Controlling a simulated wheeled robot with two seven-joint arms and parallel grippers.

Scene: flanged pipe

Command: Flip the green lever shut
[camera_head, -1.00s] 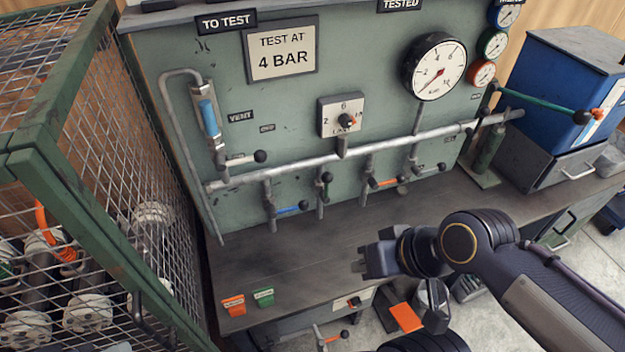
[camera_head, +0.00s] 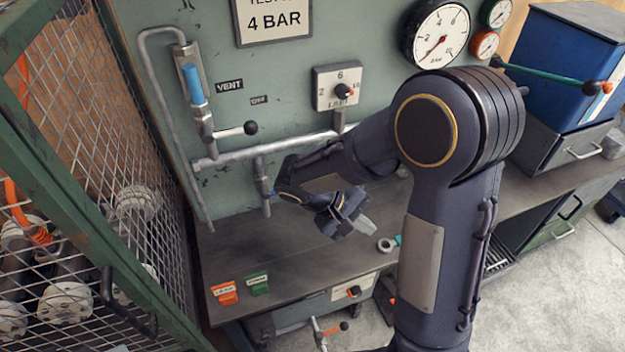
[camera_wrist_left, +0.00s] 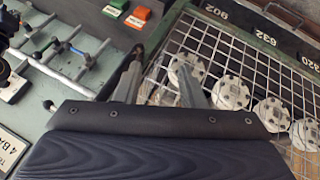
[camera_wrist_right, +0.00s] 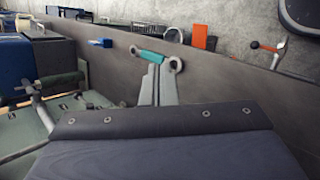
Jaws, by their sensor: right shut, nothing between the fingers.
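The pipe's short green-handled lever is hidden behind my right arm in the head view. My right gripper (camera_head: 366,225) is shut and empty above the bench, left of a teal-handled ring-ended tool (camera_head: 388,244). In the right wrist view the fingers (camera_wrist_right: 158,78) are together, with the teal tool (camera_wrist_right: 151,57) beyond them. My left gripper (camera_wrist_left: 160,80) shows only in its wrist view, fingers apart and empty, in front of the mesh cage.
The mesh cage (camera_head: 130,190) stands at left. An upright blue-handled valve (camera_head: 194,85) and a black-knobbed lever (camera_head: 235,131) are on the panel. Orange (camera_head: 224,293) and green (camera_head: 259,284) tags lie on the bench (camera_head: 290,250). A long green bar (camera_head: 545,75) projects at upper right.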

